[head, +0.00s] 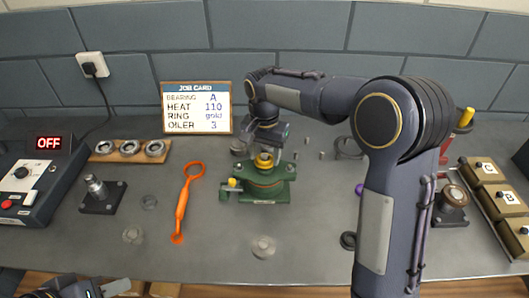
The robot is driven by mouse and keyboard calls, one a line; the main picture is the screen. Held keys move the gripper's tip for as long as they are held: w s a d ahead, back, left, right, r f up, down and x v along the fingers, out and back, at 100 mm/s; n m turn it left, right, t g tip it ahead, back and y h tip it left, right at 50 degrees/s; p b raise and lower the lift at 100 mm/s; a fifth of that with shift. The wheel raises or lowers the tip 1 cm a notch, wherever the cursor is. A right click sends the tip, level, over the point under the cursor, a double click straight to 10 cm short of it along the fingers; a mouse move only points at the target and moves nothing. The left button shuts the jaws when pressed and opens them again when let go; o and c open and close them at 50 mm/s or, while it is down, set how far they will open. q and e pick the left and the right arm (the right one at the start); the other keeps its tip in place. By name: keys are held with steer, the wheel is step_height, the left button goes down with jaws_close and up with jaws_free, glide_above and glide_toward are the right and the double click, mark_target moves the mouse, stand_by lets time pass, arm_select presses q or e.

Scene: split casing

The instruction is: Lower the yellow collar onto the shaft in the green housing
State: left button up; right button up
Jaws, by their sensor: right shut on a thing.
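The green housing (265,192) stands on the bench near the middle. The yellow collar (263,161) is at the top of the housing, in line with its centre. My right gripper (264,153) points down over the housing and is shut on the collar. The shaft is hidden under the collar and gripper, so I cannot tell how far the collar is around it. My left gripper (112,287) is at the bottom left edge, far from the housing and partly cut off; its opening does not show clearly.
An orange ring-ended tool (182,205) lies left of the housing. A wooden board with bearings (130,150), a job card (196,107) and a heater box (35,190) are further left. Tan boxes (490,190) stand at the right. Small metal parts lie scattered on the bench.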

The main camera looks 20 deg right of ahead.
steer(key=shift+f, duration=0.1)
steer(key=o, duration=1)
steer(key=shift+o, duration=0.2)
step_height(320, 180, up, 7)
steer(key=p, duration=0.6)
steer(key=shift+f, duration=0.1)
